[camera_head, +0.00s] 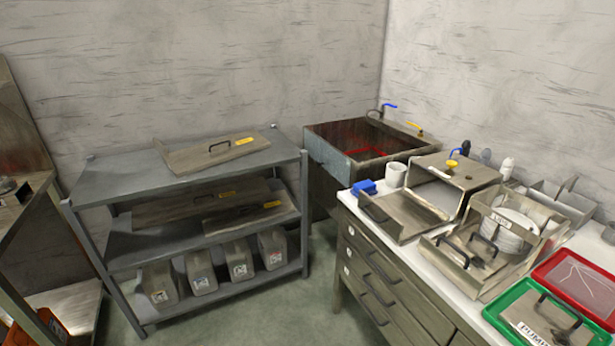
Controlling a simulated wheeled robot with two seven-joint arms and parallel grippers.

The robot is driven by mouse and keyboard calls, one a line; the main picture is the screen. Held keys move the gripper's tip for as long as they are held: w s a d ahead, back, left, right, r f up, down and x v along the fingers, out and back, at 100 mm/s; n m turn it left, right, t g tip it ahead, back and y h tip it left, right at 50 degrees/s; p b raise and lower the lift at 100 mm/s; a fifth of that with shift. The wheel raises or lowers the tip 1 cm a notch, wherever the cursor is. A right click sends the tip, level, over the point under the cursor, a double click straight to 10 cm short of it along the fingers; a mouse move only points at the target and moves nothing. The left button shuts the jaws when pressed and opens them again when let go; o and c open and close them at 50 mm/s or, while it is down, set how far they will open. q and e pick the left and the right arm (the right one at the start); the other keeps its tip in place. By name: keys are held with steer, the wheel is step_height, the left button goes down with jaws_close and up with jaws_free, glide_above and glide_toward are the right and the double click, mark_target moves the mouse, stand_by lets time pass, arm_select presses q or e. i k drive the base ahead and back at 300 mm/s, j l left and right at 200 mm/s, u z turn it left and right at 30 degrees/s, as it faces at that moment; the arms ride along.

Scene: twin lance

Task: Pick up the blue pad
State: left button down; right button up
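The blue pad (364,187) is a small blue block at the far left corner of the white counter (346,198), beside a white cup (396,174). It lies just behind an open metal lid or tray (402,217). Neither of my grippers shows in the head view, so nothing is seen touching the pad.
A metal box (468,177), a rack with white plates (503,230), a green tray (497,310) and a red tray (580,281) crowd the counter. A sink (330,157) stands behind. Floor (270,315) between shelf and counter is clear.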

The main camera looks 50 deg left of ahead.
mark_target(369, 186)
steer(key=u, duration=1.25)
steer(key=z, duration=1.65)
steer(key=u, duration=1.65)
steer(key=i+j+z, duration=0.5)
steer(key=i+j, duration=0.35)
steer(key=i+j+z, duration=0.25)
steer(key=i+j, duration=0.2)
steer(key=i+j+z, duration=0.25)
steer(key=j, duration=0.45)
steer(key=i+l, duration=0.05)
steer(key=i, duration=0.05)
